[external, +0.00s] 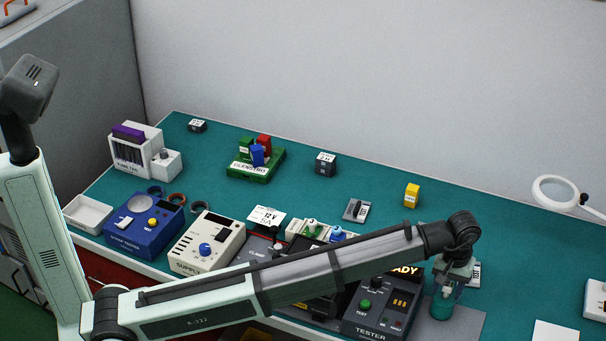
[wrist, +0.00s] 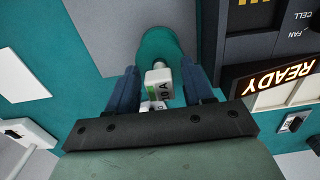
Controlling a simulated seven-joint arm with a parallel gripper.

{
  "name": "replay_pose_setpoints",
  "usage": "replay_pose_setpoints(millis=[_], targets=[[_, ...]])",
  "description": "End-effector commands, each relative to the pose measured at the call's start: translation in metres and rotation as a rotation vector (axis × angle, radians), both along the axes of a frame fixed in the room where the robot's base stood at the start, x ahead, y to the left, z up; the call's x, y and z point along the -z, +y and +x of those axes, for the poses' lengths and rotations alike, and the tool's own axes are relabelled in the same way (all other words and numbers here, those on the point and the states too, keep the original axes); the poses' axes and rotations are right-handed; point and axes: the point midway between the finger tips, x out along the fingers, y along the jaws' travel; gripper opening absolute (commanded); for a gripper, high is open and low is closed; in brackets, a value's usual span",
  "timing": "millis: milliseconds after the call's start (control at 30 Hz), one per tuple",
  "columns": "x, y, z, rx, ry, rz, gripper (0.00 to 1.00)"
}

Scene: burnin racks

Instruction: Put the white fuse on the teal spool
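The white fuse (wrist: 158,82), marked 10 A with a green patch on its side, is between my gripper's two fingers in the wrist view. The teal spool (wrist: 156,44) shows directly behind it, and the fuse appears to be on the spool's top. My gripper (wrist: 163,84) has a narrow gap between each finger and the fuse, so it looks open around it. In the external view my gripper (external: 450,280) points down over the teal spool (external: 441,309), at the right of the bench. There the fuse is small and partly hidden by the fingers.
The tester (external: 376,312) with its lit READY display stands close to the left of the spool. A yellow block (external: 411,195), a dark block (external: 326,164) and a green holder (external: 256,165) stand farther back. A magnifier lamp (external: 556,194) is at the right.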

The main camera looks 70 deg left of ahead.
Motion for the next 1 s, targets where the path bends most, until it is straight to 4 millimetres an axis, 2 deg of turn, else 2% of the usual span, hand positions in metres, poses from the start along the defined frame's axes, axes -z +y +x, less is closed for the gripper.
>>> replay_pose_setpoints(millis=[300,433,567,800,1000], targets=[[-0.001,0.0,0.0,0.0,0.0,0.0,0.57],[-0.009,0.0,0.001,0.0,-0.001,0.0,0.57],[-0.027,0.0,0.001,0.0,-0.001,0.0,0.57],[-0.074,0.0,0.002,0.0,-0.002,-0.001,0.57],[-0.104,0.0,0.001,0.0,-0.001,0.0,0.57]])
